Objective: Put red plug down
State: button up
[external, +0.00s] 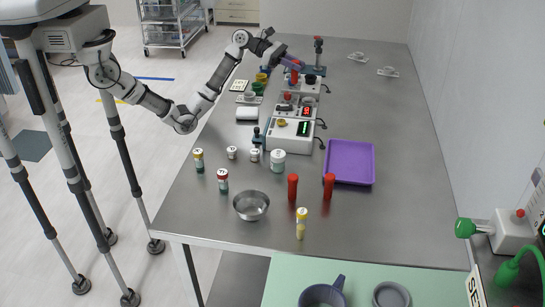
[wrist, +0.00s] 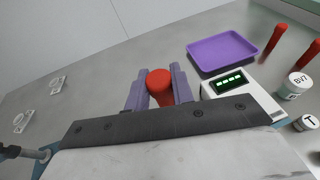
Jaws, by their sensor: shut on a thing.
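The red plug (wrist: 160,84) shows in the wrist view between the two purple fingers of my gripper (wrist: 158,92), which is shut on it. In the external view my gripper (external: 291,63) is at the far end of the steel table, above the small devices there. A bit of red, which looks like the plug (external: 294,77), shows just under the fingers. I cannot tell whether the plug's lower end touches anything, as the fingers and the device hide it.
A white device with a green display (external: 290,135) and a purple tray (external: 349,162) stand nearer on the table. Two red cylinders (external: 292,187), a metal bowl (external: 251,205) and several bottles (external: 278,161) are at the near end. The table's right side is mostly clear.

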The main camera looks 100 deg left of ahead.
jog(key=w+d+r+p, duration=0.3)
jog(key=w+d+r, duration=0.1)
jog(key=w+d, duration=0.7)
jog(key=m+h+p, duration=0.1)
jog(key=h+p, duration=0.1)
send_over(341, 163)
notch_tip(341, 163, down, 14)
jog(key=f, duration=0.1)
notch_tip(341, 163, down, 3)
jog(key=shift+w+f+b, duration=0.1)
jog(key=shift+b, duration=0.8)
